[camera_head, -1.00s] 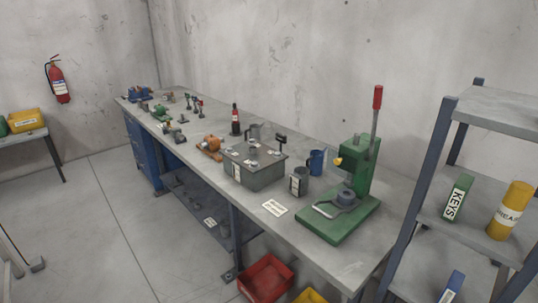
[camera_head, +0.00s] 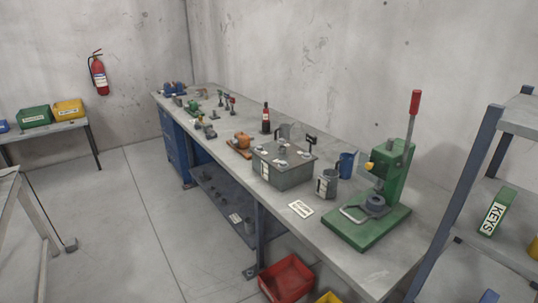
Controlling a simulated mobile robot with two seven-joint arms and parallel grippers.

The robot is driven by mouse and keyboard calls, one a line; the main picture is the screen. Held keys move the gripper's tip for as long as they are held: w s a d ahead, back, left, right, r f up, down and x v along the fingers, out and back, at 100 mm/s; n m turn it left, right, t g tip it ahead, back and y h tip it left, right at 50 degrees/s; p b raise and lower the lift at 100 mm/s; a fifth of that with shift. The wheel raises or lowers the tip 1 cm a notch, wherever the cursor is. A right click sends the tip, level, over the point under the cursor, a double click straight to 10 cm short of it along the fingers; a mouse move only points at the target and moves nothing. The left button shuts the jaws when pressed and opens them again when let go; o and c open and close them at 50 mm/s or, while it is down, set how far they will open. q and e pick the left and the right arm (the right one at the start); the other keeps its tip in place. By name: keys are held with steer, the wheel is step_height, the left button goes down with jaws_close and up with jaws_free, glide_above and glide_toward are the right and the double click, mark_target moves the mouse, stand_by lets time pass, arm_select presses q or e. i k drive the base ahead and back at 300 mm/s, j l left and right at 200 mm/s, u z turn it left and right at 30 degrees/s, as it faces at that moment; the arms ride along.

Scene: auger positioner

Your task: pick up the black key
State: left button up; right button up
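No black key can be made out for certain. A dark upright piece with a small block-like top (camera_head: 310,141) stands at the right end of the grey box (camera_head: 285,177) on the long workbench (camera_head: 338,236); it is too small to tell if it is a key. A green box labelled KEYS (camera_head: 496,211) stands on the shelf rack at the right. Neither of my grippers is in view.
A green press with a red-tipped lever (camera_head: 392,185) stands at the bench's near end. A grey mug (camera_head: 327,184) and blue mug (camera_head: 346,165) stand beside the grey box. A red bin (camera_head: 286,279) is on the floor. The floor left of the bench is open.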

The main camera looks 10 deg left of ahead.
mark_target(312, 139)
steer(key=j+z, duration=0.1)
steer(key=z, duration=0.35)
steer(key=j+z, duration=0.1)
steer(key=z, duration=0.4)
steer(key=j+z, duration=0.1)
steer(key=z, duration=0.35)
steer(key=j+z, duration=0.45)
steer(key=k+j+z, duration=0.2)
steer(key=j+z, duration=0.2)
steer(key=k+j+z, duration=0.25)
steer(key=j, duration=0.25)
steer(key=k+j+z, duration=0.25)
steer(key=j, duration=0.25)
steer(key=k+j+z, duration=0.1)
steer(key=k+j, duration=0.65)
